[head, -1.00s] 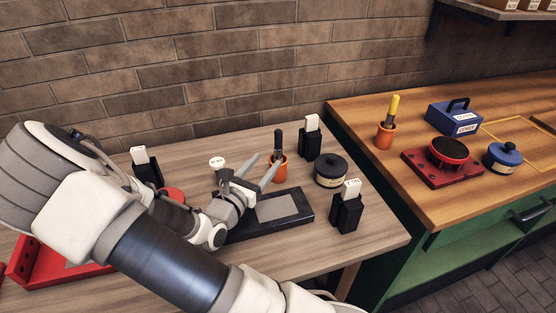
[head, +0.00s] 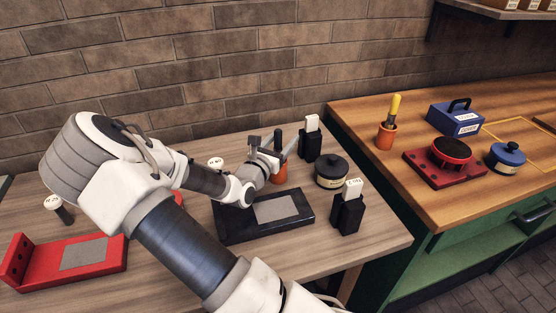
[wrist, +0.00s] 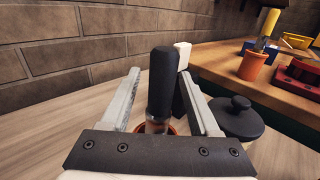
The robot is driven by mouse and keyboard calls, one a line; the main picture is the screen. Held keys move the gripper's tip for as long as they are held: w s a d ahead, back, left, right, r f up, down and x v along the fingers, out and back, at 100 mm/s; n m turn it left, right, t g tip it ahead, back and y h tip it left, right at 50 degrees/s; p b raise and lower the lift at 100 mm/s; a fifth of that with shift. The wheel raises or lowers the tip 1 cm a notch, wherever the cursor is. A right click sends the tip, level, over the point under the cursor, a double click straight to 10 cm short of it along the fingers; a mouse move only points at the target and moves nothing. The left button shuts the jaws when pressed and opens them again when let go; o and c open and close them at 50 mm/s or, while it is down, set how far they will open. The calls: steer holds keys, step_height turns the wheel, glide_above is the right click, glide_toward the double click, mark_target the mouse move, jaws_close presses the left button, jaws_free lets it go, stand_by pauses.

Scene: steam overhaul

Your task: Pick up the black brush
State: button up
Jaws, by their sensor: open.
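The black brush (wrist: 162,82) stands upright in a terracotta pot; in the wrist view its thick black handle rises between my two fingers. In the head view its handle (head: 278,141) shows beside my fingers, above the orange pot (head: 281,176). My gripper (wrist: 160,85) is open, with one finger on each side of the handle and a gap visible on both sides. In the head view my gripper (head: 270,145) is at the pot, over the back of the black tray. The brush's lower end is hidden in the pot and behind my gripper.
A black lidded jar (head: 332,170) stands right of the pot. Black holders with white tags stand behind (head: 310,145) and in front (head: 347,213) of it. A black tray (head: 240,234) and a red tray (head: 110,277) lie nearer. A yellow-handled brush (head: 394,107) stands on the right bench.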

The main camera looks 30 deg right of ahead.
jaws_close()
stand_by(0.5)
